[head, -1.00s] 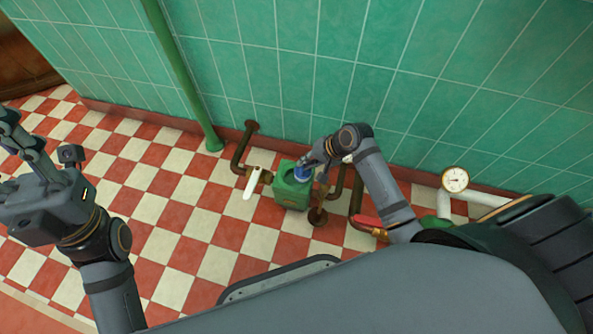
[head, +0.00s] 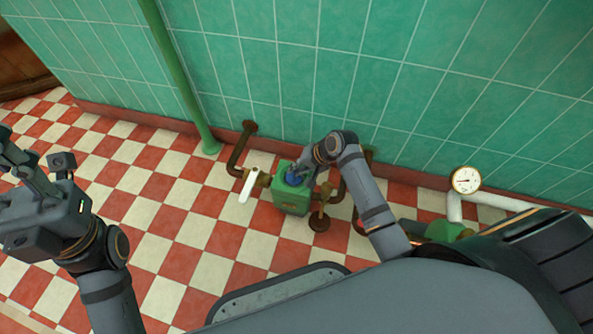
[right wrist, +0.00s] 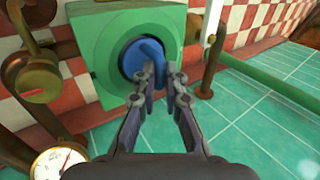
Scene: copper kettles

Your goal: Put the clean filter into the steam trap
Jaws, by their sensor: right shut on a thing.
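The steam trap is a green box (head: 291,200) on the pipe near the wall; it also shows in the right wrist view (right wrist: 110,92). A round blue filter (right wrist: 133,52) with a raised grip bar sits in the round opening of the trap. In the head view the filter (head: 294,179) is partly covered by my right gripper (head: 304,175). My right gripper (right wrist: 162,88) is shut on the filter's bar. How deep the filter sits is hard to tell. My left gripper (head: 14,160) is at the left edge, away from the trap, its fingertips cut off.
A white-handled valve (head: 250,186) stands left of the trap, with brown pipes (head: 238,150) around. A pressure gauge (head: 466,180) is at the right. A green upright pipe (head: 182,80) runs up the tiled wall. The checkered floor on the left is free.

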